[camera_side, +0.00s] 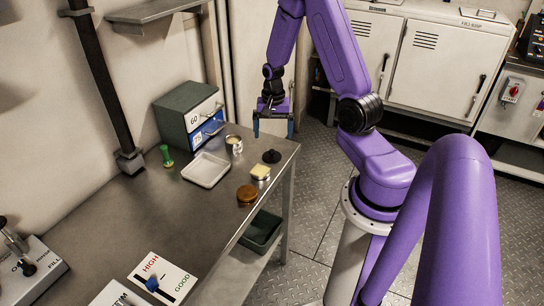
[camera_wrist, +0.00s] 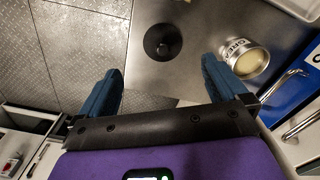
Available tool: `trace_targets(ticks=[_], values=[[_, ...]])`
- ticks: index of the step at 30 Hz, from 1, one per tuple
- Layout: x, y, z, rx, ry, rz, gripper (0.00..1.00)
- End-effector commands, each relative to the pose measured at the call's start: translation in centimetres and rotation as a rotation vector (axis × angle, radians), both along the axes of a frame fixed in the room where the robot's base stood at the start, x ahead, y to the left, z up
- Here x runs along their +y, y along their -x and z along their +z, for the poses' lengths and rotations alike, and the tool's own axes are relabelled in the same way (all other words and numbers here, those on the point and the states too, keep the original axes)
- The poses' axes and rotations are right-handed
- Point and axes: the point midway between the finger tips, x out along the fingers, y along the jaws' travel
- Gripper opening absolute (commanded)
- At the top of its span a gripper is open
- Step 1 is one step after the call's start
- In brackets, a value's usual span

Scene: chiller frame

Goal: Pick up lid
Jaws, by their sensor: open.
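The lid is a small dark round disc with a knob (camera_side: 271,156), lying flat on the metal table near its far right corner. In the wrist view the lid (camera_wrist: 162,42) lies beyond the fingertips, roughly between them and slightly right of the upper middle. My gripper (camera_side: 273,126) is above the table's far end, higher than the lid and apart from it. In the wrist view its two blue fingers (camera_wrist: 163,82) are spread wide with nothing between them.
A labelled tin (camera_wrist: 243,58) stands near the right finger; it also shows in the side view (camera_side: 234,145). A white tray (camera_side: 206,170), a yellow-topped container (camera_side: 260,173), a brown round item (camera_side: 247,195) and a drawer box (camera_side: 188,112) are on the table (camera_side: 190,220).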

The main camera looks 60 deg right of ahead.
Motion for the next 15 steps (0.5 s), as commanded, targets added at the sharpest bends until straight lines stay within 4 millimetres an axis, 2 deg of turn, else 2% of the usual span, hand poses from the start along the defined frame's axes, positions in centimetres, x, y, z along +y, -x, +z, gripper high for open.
trace_targets(ticks=[6,15], values=[[0.0,0.0,-2.6,0.001,0.000,0.000,0.99],[0.0,-0.1,-4.0,0.001,0.000,0.001,0.99]])
